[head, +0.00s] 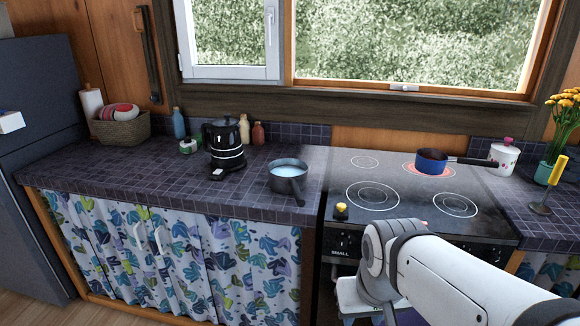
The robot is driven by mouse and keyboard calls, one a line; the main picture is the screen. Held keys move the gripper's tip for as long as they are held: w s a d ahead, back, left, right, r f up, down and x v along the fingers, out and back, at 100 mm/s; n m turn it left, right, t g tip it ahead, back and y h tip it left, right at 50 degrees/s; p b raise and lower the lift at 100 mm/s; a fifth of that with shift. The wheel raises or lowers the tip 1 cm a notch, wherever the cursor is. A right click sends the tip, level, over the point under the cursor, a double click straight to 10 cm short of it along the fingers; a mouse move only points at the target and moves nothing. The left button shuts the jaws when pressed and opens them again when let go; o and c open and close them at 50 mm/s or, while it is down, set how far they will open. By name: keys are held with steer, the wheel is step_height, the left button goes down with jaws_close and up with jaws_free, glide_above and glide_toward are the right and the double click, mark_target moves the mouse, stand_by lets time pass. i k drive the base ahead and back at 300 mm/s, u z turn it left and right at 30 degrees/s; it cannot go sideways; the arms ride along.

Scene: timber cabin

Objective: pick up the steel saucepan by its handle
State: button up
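The steel saucepan (288,181) stands upright on the dark tiled counter, near its right end and just left of the stove. It is grey, and its inside looks pale blue. Its dark handle (298,196) points toward the front edge of the counter. My arm comes in from the lower right, in front of the stove, with its white and grey joint to the right of the saucepan and lower in the picture. My gripper itself cannot be made out. Nothing touches the saucepan.
A blue pan (432,162) sits on a red-glowing burner of the stove (408,187). A black kettle (224,146) stands left of the saucepan, with bottles (179,124) and a basket (122,129) behind. A yellow-topped object (341,209) is at the stove's front left. The left counter front is clear.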

mark_target(292, 186)
steer(key=u, duration=0.25)
steer(key=i, duration=1.05)
steer(key=u, duration=0.9)
